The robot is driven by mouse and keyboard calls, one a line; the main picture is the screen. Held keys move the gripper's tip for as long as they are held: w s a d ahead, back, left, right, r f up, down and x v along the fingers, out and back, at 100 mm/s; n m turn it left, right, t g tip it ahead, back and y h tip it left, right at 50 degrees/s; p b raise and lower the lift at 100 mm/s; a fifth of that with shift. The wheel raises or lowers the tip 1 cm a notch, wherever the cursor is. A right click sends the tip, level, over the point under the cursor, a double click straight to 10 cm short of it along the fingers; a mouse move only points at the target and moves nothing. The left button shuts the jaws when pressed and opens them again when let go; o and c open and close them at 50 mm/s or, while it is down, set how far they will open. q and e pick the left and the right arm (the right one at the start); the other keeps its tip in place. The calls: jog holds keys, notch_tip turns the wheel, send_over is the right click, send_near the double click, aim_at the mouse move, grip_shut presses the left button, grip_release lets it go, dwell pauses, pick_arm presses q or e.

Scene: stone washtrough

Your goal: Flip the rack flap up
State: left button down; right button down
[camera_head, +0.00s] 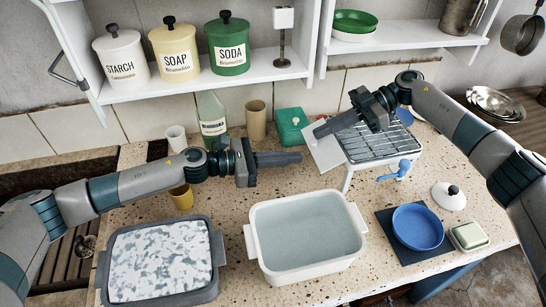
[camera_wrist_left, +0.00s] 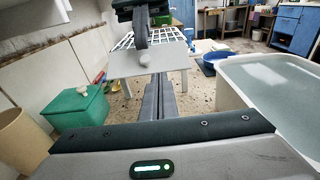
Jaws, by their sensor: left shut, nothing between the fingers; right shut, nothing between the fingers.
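The rack (camera_head: 385,143) is a white metal grid on legs at the back right of the counter. Its pale flap (camera_head: 326,155) sticks out at the rack's left end, its exact tilt unclear. The flap also shows in the left wrist view (camera_wrist_left: 128,66), below the grid (camera_wrist_left: 120,42). My left gripper (camera_head: 300,158) is shut and empty, pointing right, with its tips just left of the flap. Its fingers show in the left wrist view (camera_wrist_left: 160,78). My right gripper (camera_head: 317,132) is shut and empty above the flap, covering part of it; contact cannot be told.
A white basin (camera_head: 253,235) of water and a grey tub (camera_head: 214,247) stand in front. A green box (camera_head: 289,126), beaker (camera_head: 256,120) and bottle (camera_head: 213,114) stand behind my left gripper. A shelf (camera_head: 205,87) hangs above.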

aim_at(314, 156)
pick_arm(q)
jog(key=shift+x, duration=1.7)
jog(key=shift+r, duration=0.1)
pick_arm(e)
jog(key=c, duration=1.7)
grip_release()
jog(key=shift+o, duration=0.2)
jog(key=shift+d, duration=0.15)
jog(key=v, duration=1.1)
jog(key=shift+w+d+r, duration=0.25)
jog(key=shift+r, duration=0.05)
